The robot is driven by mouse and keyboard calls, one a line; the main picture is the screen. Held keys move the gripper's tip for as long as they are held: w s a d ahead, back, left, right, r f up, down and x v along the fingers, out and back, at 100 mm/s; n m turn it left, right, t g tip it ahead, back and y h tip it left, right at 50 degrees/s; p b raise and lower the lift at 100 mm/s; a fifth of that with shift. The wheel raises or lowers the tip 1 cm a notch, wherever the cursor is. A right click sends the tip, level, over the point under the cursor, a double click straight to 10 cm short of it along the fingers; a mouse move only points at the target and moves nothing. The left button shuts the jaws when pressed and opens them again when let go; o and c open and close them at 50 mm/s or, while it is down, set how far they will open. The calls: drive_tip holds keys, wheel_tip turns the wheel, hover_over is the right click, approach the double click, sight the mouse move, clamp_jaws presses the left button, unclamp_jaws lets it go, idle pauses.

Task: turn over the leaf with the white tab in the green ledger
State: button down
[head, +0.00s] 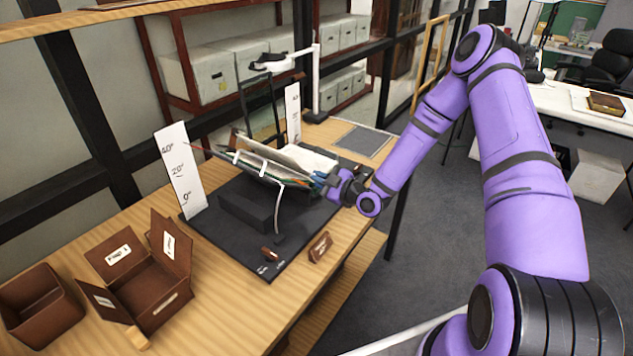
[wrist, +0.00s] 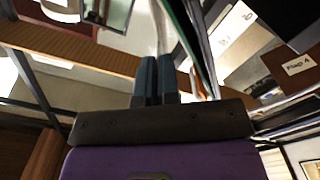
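The open ledger (head: 262,172) rests tilted on a dark cradle in the head view, with pale pages and a thin green edge showing. White strips cross its left side and one hangs down the front. I cannot tell which leaf carries the white tab. My gripper (head: 322,182) is at the ledger's right edge, its blue fingertips beside the page edges. In the wrist view, my gripper (wrist: 157,75) has its two fingers close together with no leaf seen between them. A green-edged board (wrist: 184,35) stands just right of the fingers. Contact is unclear.
A black mat (head: 215,218) lies under the cradle. A white scale board (head: 180,170) stands at left and another (head: 293,112) behind. An open brown box (head: 150,285) and a brown bin (head: 38,305) stand front left. A lamp (head: 315,80) rises behind.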

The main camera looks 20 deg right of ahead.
drive_tip(key=shift+w+d+r+m, duration=0.1)
drive_tip(key=shift+d+m, duration=0.1)
drive_tip(key=shift+m, duration=0.2)
drive_tip(key=c, duration=1.6)
unclamp_jaws()
drive_tip(key=v, duration=1.1)
drive_tip(key=shift+w, duration=0.15)
